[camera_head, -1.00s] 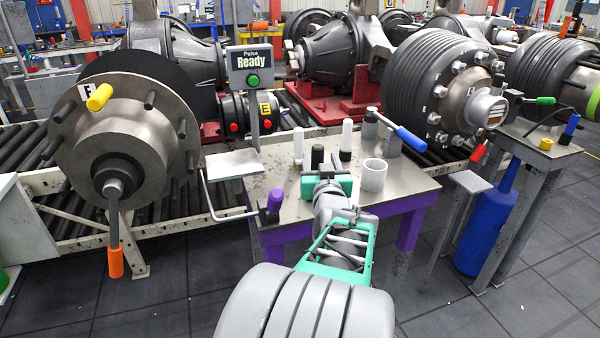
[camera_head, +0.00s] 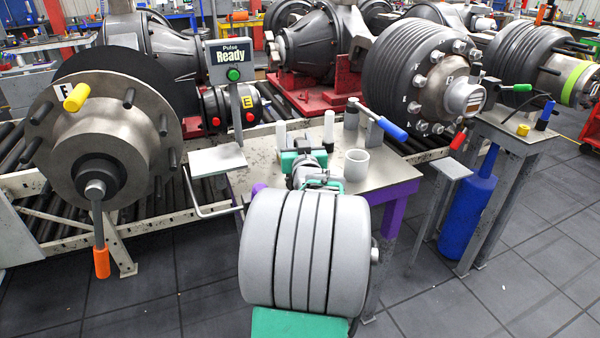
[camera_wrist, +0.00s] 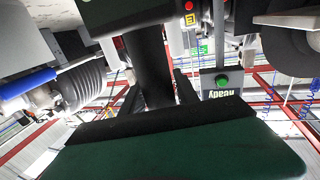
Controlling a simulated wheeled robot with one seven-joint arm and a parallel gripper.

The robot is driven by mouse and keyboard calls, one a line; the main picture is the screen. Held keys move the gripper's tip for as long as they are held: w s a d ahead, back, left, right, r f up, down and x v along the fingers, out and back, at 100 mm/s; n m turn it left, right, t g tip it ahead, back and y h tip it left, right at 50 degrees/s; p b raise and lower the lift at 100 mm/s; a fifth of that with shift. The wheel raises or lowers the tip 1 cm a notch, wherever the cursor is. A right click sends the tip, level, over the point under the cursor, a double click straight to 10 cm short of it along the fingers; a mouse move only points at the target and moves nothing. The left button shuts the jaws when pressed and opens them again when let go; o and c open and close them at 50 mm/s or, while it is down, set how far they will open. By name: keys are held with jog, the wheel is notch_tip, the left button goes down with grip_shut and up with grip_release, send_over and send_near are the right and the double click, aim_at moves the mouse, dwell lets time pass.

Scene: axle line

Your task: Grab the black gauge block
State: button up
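The black gauge block (camera_wrist: 150,65) is a dark upright cylinder in the wrist view. It sits between the two dark green finger pads, one at the top and a large one at the bottom. In the head view my gripper (camera_head: 304,159), with its green pads, is over the table (camera_head: 390,175), and it hides most or all of the block. The pads stand apart, with the block in the gap. I cannot tell whether both pads press on it.
White-topped cylinders (camera_head: 329,128) stand behind my gripper, and a grey cup (camera_head: 356,165) stands to its right. A blue-handled tool (camera_head: 390,128) is farther right. A Ready sign (camera_head: 232,66) rises behind left. A large hub (camera_head: 110,145) hangs at left.

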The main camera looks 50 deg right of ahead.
grip_shut()
dwell(0.8)
jog(key=shift+r, duration=0.25)
